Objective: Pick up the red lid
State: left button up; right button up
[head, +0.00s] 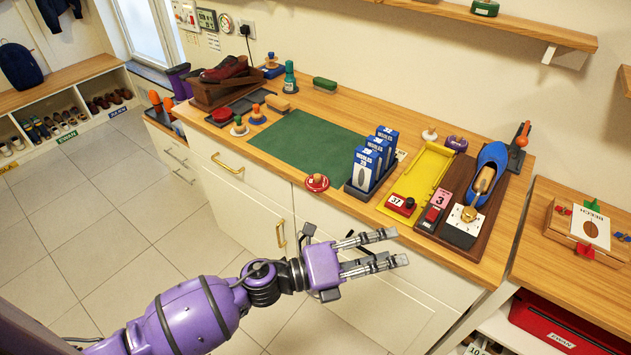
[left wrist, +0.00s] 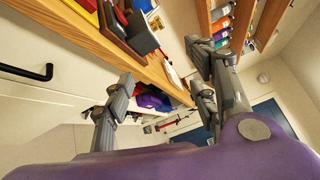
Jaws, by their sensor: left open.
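The red lid (head: 317,182) is a small round red disc with a brownish knob. I cannot make out the lid in the left wrist view. My right gripper is not in view.
A green mat (head: 308,140) lies bare behind the lid. A yellow tray (head: 420,178) and a blue shoe (head: 489,170) are to the right. Cabinet handles (head: 281,233) stick out below the counter.

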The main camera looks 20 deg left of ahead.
pick_arm(q)
jog(key=d+f+m+g+b, duration=0.15)
jog(key=m+g, duration=0.45)
jog(key=m, duration=0.6)
jog(key=m+t+y+b, duration=0.1)
jog(key=m+y+b, duration=0.1)
jog(key=m+y, duration=1.15)
send_near(315, 179)
jog(key=f, duration=0.2)
jog(key=shift+n, duration=0.35)
jog(key=x, duration=0.6)
jog(key=shift+w+d, duration=0.15)
jog(key=shift+w, duration=0.15)
jog(key=shift+w+f, duration=0.15)
jog(key=shift+f, duration=0.25)
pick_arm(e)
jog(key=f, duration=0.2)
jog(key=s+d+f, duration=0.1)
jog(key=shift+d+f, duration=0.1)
pick_arm(q)
jog(key=shift+c, duration=0.3)
jog(key=shift+r, duration=0.1)
jog(key=c, duration=0.7)
